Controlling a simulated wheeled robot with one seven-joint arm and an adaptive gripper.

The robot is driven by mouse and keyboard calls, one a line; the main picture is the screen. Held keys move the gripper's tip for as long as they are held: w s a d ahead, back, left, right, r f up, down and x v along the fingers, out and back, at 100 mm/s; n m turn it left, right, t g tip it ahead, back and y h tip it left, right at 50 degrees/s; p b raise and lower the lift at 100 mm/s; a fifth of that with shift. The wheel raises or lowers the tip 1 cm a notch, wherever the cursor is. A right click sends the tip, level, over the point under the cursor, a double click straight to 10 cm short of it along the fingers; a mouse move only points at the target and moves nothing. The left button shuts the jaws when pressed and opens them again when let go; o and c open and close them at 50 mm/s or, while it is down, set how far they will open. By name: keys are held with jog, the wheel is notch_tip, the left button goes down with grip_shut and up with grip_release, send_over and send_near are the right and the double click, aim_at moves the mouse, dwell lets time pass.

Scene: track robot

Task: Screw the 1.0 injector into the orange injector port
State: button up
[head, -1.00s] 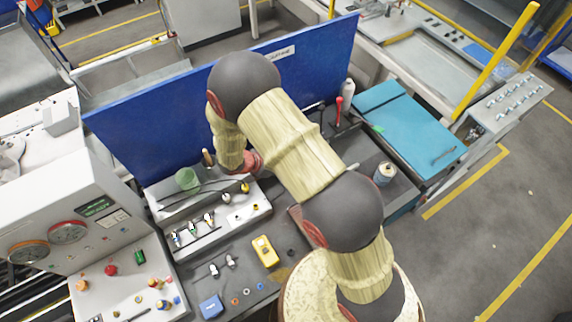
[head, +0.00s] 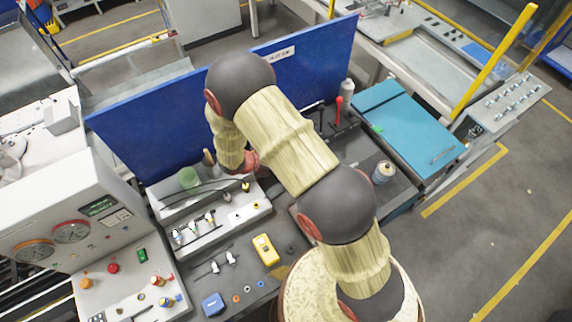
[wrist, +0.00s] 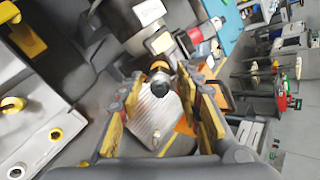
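My gripper (wrist: 160,82) shows in the wrist view with its two yellow-padded fingers apart. A dark round-ended piece (wrist: 180,104) with silver and an orange band above it lies between the fingers. I see gaps beside it, and cannot tell whether it is the 1.0 injector. In the head view, several small injector-like pieces (head: 194,228) stand in a row on the light rack (head: 222,232). Their labels are too small to read. Yellow-orange ringed ports show on the pale block (wrist: 32,118) at the left of the wrist view. In the head view my arm hides most of the gripper.
A blue panel (head: 150,135) stands behind the bench. A yellow meter (head: 265,249), a blue box (head: 212,305) and small rings lie in front of the rack. A gauge console (head: 60,205) is at left, and a teal box (head: 410,125) at right.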

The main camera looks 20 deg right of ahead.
jog(key=n, duration=0.5)
jog(key=shift+n, duration=0.3)
jog(key=n, duration=0.6)
jog(key=c, duration=0.3)
dwell(0.5)
grip_shut()
dwell(0.6)
